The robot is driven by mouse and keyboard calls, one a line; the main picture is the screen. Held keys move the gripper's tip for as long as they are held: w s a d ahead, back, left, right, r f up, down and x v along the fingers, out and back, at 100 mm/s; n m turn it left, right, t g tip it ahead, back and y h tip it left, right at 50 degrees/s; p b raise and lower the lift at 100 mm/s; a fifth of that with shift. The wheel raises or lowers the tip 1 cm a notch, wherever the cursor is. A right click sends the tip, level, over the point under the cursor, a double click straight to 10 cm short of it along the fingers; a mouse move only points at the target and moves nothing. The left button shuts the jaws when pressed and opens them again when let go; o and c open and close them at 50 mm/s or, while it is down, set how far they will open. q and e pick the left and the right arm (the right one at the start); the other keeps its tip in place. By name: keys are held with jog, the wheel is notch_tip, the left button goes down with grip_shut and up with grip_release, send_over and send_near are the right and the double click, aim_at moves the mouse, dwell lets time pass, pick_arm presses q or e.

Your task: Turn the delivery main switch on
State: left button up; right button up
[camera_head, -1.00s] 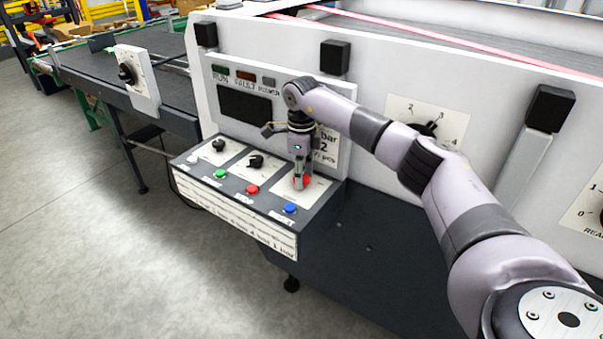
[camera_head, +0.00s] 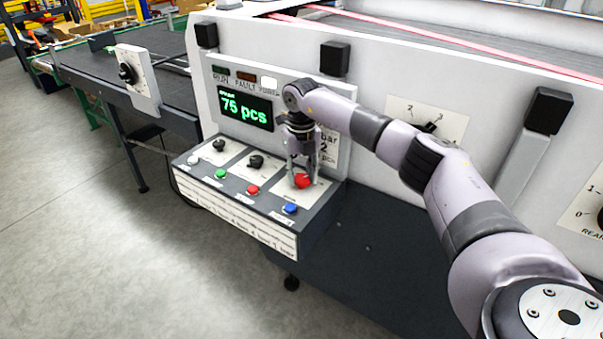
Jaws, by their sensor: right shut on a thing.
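The delivery main switch is a red rotary knob (camera_head: 303,181) on a white plate at the right end of the sloped control box. My right gripper (camera_head: 303,176) comes down on it from above, its fingers either side of the red knob and shut on it. The knob is partly hidden by the fingers. Above the box, the display (camera_head: 246,111) is lit and reads "75 pcs" in green. The power lamp (camera_head: 269,83) glows white. The fault lamp (camera_head: 245,80) and run lamp (camera_head: 220,74) look dark. My left gripper is not in view.
The control box (camera_head: 240,222) also has two black knobs, (camera_head: 256,161) being the middle one, and green, red, blue and white buttons close to the gripper. A conveyor with a dial plate (camera_head: 137,77) lies left. The floor at front left is clear.

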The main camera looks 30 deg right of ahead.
aim_at(301, 178)
jog(key=shift+m, duration=1.2)
jog(key=o, duration=1.2)
jog(key=shift+r, duration=0.2)
notch_tip(301, 178, up, 12)
jog(key=shift+f, duration=0.2)
